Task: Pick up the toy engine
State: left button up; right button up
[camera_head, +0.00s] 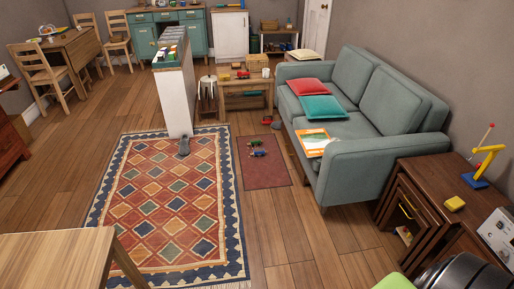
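Small toys (257,149) in green, blue and red lie on the small red mat (262,174) in the middle of the floor. They are too small in this view to tell whether one is the toy engine. A small red toy-like thing (243,75) also sits on the low wooden table (245,88) further back; its kind cannot be told either. Neither of my grippers shows in the head view.
A grey-green sofa (370,160) with cushions and an orange book stands right of the mat. A patterned rug (170,200) lies to its left. A low white bookcase (178,95) stands behind the rug. Dark nested tables (432,190) are at right, a wooden table (55,262) front left.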

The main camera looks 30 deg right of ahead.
aim_at(240, 75)
jog(key=i+l+z, duration=0.4)
jog(key=i, duration=0.4)
jog(key=i+z, duration=0.4)
jog(key=i, duration=2.3)
jog(key=j+u, duration=0.05)
